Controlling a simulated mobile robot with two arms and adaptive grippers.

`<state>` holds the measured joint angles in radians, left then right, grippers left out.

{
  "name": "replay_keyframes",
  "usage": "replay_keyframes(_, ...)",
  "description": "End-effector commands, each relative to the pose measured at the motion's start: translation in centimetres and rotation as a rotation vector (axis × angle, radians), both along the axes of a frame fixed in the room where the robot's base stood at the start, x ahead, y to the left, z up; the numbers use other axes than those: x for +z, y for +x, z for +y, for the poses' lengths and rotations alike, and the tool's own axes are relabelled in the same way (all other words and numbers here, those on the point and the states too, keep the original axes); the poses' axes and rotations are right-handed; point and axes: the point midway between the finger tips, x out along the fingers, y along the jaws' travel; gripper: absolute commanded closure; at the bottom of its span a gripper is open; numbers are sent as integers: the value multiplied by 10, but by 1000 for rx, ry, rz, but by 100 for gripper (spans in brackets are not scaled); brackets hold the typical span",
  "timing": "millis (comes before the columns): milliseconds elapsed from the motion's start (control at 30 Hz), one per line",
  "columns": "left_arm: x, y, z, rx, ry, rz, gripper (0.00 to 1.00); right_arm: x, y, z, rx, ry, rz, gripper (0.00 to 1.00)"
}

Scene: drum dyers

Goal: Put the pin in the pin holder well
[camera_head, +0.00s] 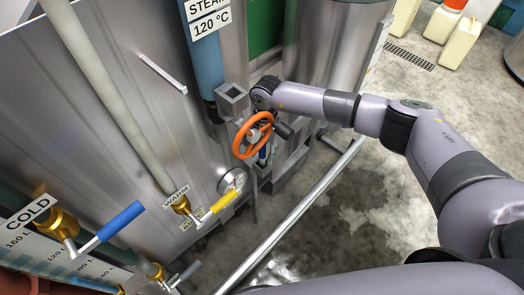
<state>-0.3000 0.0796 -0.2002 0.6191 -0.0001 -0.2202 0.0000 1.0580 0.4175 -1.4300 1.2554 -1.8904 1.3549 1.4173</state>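A small grey box with a square opening on top (232,95) is fixed beside the blue steam pipe. It may be the pin holder well, but I cannot be sure. I cannot make out a pin. My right gripper (268,126) is at the orange handwheel (245,144), just right of and below the grey box. The gripper is small, dark and partly hidden by the wheel and my wrist, so I cannot see whether its fingers are open or hold anything. My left gripper is out of view.
A blue-handled cold valve (118,222) and a yellow-handled warm valve (222,203) stand out from the steel panel at lower left. A long metal rail (300,207) crosses the wet floor. White jugs (460,42) stand far right. Open floor lies right of the rail.

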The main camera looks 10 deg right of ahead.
Motion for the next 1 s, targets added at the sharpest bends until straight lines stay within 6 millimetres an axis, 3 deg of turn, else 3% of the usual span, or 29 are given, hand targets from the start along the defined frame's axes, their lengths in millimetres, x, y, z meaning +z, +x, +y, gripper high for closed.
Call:
replay_keyframes(133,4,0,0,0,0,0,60,5,0,0,0,0,0,62)
replay_keyframes(267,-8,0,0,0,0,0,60,18,3,-1,1,2,-5,62)
replay_keyframes(700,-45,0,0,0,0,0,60,104,9,-8,0,0,-5,62)
replay_keyframes(1000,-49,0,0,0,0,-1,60,123,9,-9,0,0,-1,62)
